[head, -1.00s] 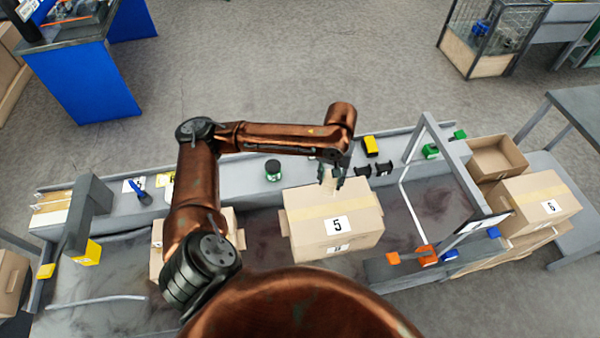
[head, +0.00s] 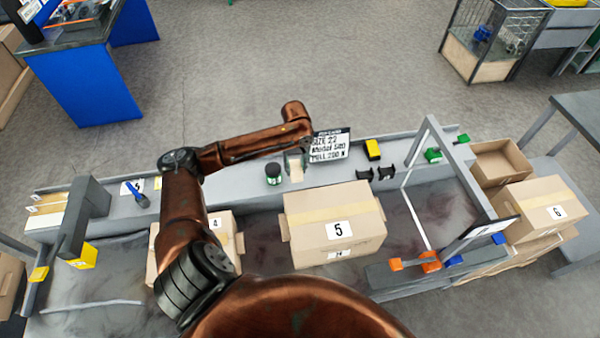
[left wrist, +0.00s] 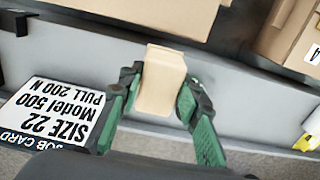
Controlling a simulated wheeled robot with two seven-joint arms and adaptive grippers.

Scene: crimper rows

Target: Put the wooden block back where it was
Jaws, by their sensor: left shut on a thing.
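The wooden block (left wrist: 161,82) is pale and box-shaped. In the left wrist view it sits between the two green fingers of my left gripper (left wrist: 158,98), which is shut on it. In the head view the block (head: 296,173) hangs below my left gripper (head: 295,158), over the grey shelf behind the box marked 5. I cannot tell whether it touches the shelf. My right gripper is not in view.
The job card (head: 329,145) stands just right of the gripper. A dark green-labelled jar (head: 273,173) stands close on the left. The box marked 5 (head: 350,215) is in front. A yellow item (head: 372,149) and black holders (head: 376,174) are to the right.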

